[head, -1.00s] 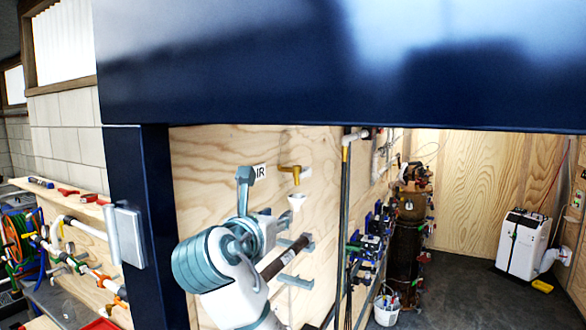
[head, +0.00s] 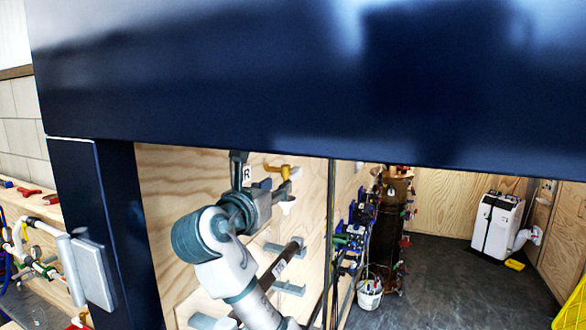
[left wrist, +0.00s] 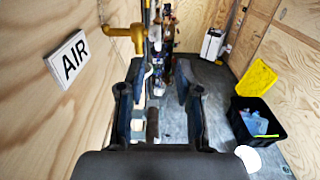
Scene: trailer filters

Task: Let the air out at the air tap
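The yellow air tap (head: 284,170) sticks out from the plywood wall, with a white fitting (head: 288,206) below it. In the left wrist view the tap (left wrist: 122,32) is at the upper left, ahead of the left finger. The AIR sign (left wrist: 68,58) is on the wall to its left; in the head view it is mostly hidden by my arm. My left gripper (head: 276,187) is just below and in front of the tap and partly overlaps it. The left wrist view shows its fingers (left wrist: 159,80) apart with nothing between them. My right gripper is not in view.
A dark blue beam (head: 300,80) crosses the top of the head view, and a blue post (head: 105,230) stands left of my arm. A dark pipe (head: 280,262) is mounted below the tap. A black bin (left wrist: 258,132) and open floor lie to the right.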

